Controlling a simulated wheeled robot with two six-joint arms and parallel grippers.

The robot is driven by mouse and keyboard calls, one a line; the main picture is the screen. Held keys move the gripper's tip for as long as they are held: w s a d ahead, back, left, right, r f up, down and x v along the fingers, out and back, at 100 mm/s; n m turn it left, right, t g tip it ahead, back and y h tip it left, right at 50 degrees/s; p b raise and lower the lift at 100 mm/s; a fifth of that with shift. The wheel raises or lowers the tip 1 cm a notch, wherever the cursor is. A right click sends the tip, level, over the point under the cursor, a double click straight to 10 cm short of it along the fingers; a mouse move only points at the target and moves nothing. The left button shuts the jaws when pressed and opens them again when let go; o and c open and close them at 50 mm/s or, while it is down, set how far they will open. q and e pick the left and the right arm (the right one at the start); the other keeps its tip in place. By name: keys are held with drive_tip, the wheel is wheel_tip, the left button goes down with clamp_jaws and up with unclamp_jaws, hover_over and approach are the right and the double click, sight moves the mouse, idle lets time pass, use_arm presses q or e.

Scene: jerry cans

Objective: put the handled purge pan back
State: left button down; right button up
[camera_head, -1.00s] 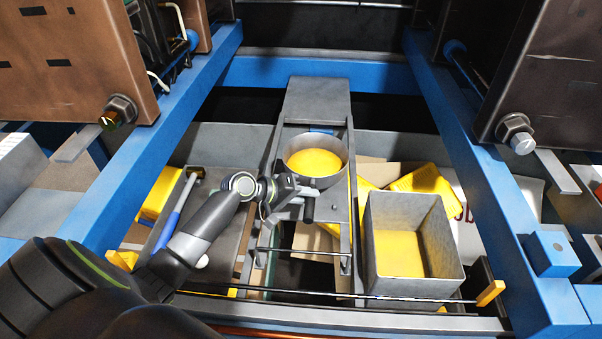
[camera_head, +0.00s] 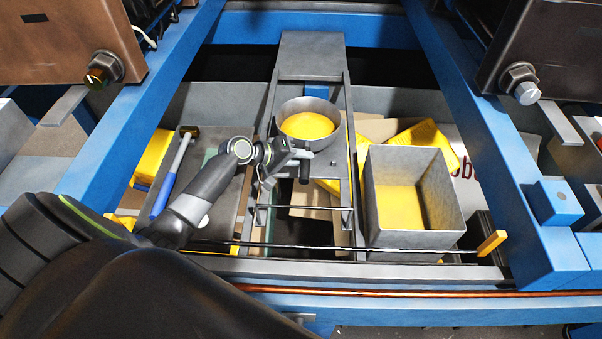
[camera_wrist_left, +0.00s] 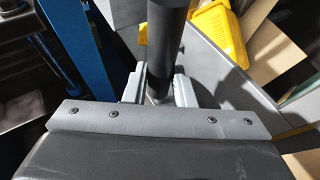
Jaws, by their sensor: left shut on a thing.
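The handled purge pan is a round grey metal pan (camera_head: 333,134) with yellow inside. In the head view it is upright at the narrow metal frame (camera_head: 352,180) in the middle. I cannot tell whether it rests on the frame or is held just above it. Its dark handle (camera_head: 304,172) points toward me. My left gripper (camera_head: 297,155) is shut on the handle, at the pan's near side. In the left wrist view the dark handle (camera_wrist_left: 166,45) stands between the fingers of the left gripper (camera_wrist_left: 158,90); the pan bowl is mostly hidden there. My right gripper is in neither view.
A square grey bin (camera_head: 445,215) with yellow inside stands right of the frame. A blue-handled hammer (camera_head: 172,180) lies in a grey tray at left. Blue beams (camera_head: 140,120) flank the space on both sides. A thin dark bar (camera_head: 350,249) crosses in front.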

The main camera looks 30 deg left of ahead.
use_arm(q)
wheel_tip(320, 180, down, 6)
drive_tip(key=b, duration=0.4)
drive_tip(key=shift+r, duration=0.2)
drive_tip(key=c, duration=1.2)
unclamp_jaws()
